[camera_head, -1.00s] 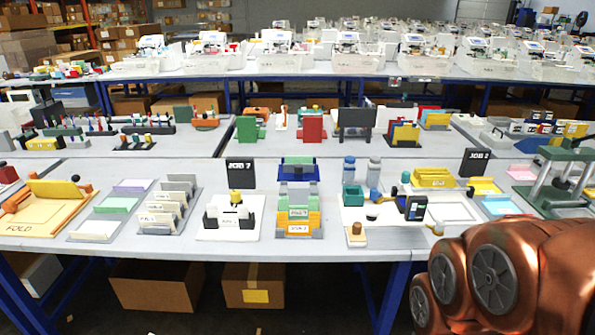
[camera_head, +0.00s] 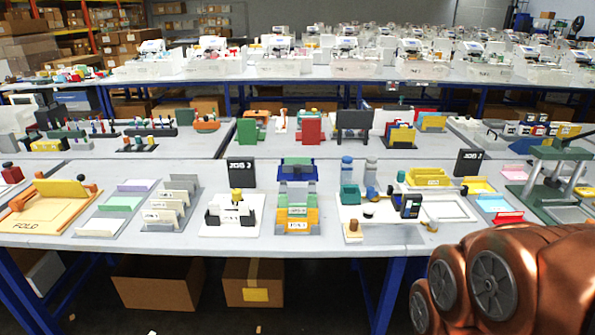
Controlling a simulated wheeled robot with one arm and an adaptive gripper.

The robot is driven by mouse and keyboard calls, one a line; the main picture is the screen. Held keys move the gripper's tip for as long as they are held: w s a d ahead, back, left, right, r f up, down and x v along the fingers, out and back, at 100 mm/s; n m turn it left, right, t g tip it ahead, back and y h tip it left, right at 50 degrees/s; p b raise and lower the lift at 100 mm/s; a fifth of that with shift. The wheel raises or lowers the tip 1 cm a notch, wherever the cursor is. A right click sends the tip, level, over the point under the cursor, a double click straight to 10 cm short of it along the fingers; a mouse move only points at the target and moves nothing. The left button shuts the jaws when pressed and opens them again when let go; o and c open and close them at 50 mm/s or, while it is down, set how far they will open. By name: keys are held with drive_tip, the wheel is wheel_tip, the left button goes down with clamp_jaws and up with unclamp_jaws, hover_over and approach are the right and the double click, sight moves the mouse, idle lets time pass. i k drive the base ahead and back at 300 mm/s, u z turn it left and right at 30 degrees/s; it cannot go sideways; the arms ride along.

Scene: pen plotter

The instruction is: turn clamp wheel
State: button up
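My gripper is not in view. A white board (camera_head: 352,219) on the near table, right of centre, carries a black and blue upright block (camera_head: 410,206) beside a pale rectangular frame (camera_head: 448,208). This may be the pen plotter, but no label confirms it. Small round parts stand on and around it: a blue knob (camera_head: 372,193) and a wooden-topped block (camera_head: 353,229) at its front. I cannot tell which part, if any, is the clamp wheel. Nothing of mine is seen touching these parts.
A green press-like stand (camera_head: 552,178) is at the right end of the near table. Left of the board are a stack of coloured blocks (camera_head: 297,197), a white fixture (camera_head: 232,212) and an orange FOLD board (camera_head: 45,215). Cardboard boxes (camera_head: 155,283) lie under the table.

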sight(298, 169)
drive_tip(key=z, duration=0.3)
drive_tip(key=k, duration=0.2)
drive_tip(key=u, duration=1.5)
drive_tip(key=i, duration=2)
drive_tip(key=z, duration=0.85)
drive_tip(key=i, duration=0.5)
drive_tip(key=z, duration=0.25)
